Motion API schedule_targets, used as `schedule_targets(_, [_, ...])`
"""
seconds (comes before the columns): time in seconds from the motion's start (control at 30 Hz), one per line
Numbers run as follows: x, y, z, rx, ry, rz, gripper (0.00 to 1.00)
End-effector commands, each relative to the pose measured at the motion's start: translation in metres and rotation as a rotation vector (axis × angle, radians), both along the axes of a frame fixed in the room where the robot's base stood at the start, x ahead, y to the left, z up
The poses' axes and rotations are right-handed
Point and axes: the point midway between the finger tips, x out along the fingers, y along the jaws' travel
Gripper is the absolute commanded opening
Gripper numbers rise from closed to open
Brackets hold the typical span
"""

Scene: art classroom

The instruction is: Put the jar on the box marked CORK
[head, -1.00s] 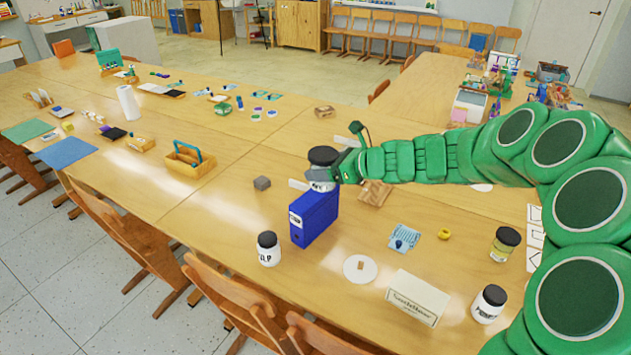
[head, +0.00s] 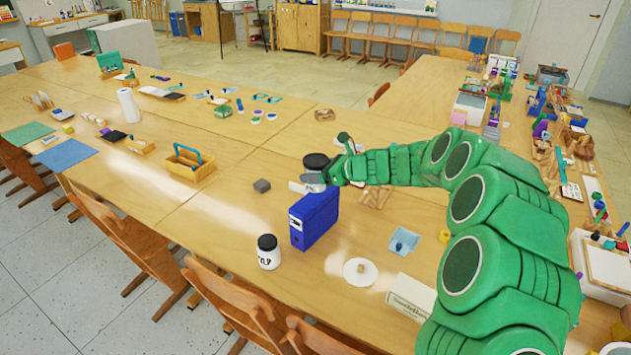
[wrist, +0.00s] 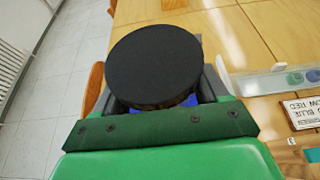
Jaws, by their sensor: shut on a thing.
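A jar with a wide black lid (head: 316,160) is held in my gripper (head: 318,179), which is shut around it. The jar is upright behind the blue binder box, and its lower part is mostly hidden. In the wrist view the round black lid (wrist: 154,65) fills the space between the fingers of my gripper (wrist: 160,95). I cannot read the word CORK on any box, so I cannot tell which box it is.
A blue binder box (head: 314,219) stands just in front of the held jar. Another black-lidded white jar (head: 268,252) stands to its left. A grey block (head: 262,186) and a wooden tote (head: 190,163) lie further left. A white disc (head: 360,271) lies in front.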

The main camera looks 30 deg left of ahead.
Motion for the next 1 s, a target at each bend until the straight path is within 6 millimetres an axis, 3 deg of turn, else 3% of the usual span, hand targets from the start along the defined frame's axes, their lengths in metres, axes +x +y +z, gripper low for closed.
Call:
schedule_targets(0.43, [0.012, 0.008, -0.015, 0.001, -0.003, -0.002, 0.27])
schedule_targets(0.63, [0.011, 0.008, -0.043, 0.0, 0.0, -0.002, 0.27])
schedule_targets(1.0, [0.011, 0.008, -0.046, 0.001, -0.002, -0.001, 0.27])
